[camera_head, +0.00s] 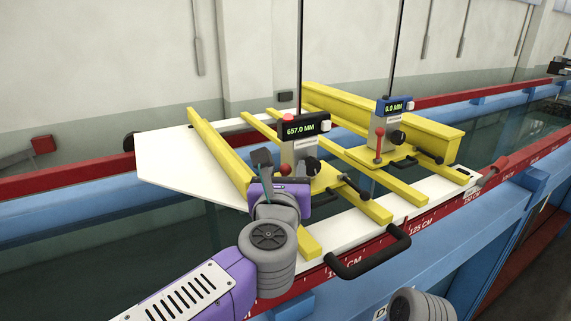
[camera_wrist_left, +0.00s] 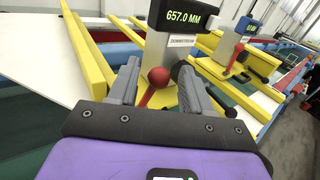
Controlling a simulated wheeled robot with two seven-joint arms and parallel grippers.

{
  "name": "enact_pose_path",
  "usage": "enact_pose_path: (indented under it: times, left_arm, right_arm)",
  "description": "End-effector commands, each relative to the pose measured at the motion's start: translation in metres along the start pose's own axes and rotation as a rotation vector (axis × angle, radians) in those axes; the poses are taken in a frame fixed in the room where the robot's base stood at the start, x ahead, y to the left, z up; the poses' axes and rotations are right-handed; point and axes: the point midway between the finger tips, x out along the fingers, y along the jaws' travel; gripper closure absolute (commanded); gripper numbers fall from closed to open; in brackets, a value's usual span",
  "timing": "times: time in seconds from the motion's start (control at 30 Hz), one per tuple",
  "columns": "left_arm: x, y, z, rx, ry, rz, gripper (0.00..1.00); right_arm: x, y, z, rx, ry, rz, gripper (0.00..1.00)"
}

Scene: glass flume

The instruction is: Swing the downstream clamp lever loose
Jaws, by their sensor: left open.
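The downstream gauge block (camera_head: 292,153) carries a black display reading 657.0 MM. In the left wrist view its label reads DOWNSTREAM (camera_wrist_left: 172,42). Its clamp lever is a red arm ending in a red ball knob (camera_wrist_left: 158,77); in the head view the knob (camera_head: 285,170) shows just above my purple gripper body. My left gripper (camera_wrist_left: 157,78) is open, its two grey fingers on either side of the knob, with visible gaps. A black round knob (camera_wrist_left: 181,71) lies close behind the right finger. In the head view the left gripper (camera_head: 276,166) partly hides the lever. My right gripper is out of view.
A second gauge (camera_head: 377,130) reading 0.0 MM, with its own upright red-knobbed lever (camera_head: 379,140), stands farther back. Yellow rails (camera_head: 352,156) cross the white carriage plate (camera_head: 168,158). A black handle (camera_head: 372,262) sticks out at the front edge. Open flume channel lies left (camera_head: 60,245).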

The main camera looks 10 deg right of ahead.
Motion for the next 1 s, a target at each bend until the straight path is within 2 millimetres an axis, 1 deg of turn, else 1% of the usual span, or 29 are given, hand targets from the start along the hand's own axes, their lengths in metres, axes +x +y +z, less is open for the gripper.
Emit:
enact_pose_path:
  times: [0.03,0.13,0.37,0.4,0.47,0.7,1.0]
  left_arm:
    - [0.0047,0.0004,0.0005,0.001,0.0,0.002,0.51]
    - [0.0092,0.0005,-0.0001,0.002,0.0,0.001,0.51]
    - [0.0098,0.0006,-0.0004,0.001,0.0,0.0,0.51]
    - [0.0098,0.0005,-0.0004,0.001,0.0,0.0,0.54]
    - [0.0097,0.0005,-0.0004,0.001,0.0,0.0,0.63]
    - [0.0095,0.0005,-0.0004,0.001,0.0,0.0,1.0]
    - [0.0093,0.0004,-0.0012,0.002,-0.003,0.0,1.0]
  right_arm:
    - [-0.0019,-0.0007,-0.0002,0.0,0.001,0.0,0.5]
    - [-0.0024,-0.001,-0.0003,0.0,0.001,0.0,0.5]
    - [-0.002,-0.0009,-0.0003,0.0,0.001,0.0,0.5]
    - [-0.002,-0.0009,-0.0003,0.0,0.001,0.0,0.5]
    - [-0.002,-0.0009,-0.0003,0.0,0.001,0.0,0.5]
    - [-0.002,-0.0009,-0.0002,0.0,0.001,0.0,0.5]
    - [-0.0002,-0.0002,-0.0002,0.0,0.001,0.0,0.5]
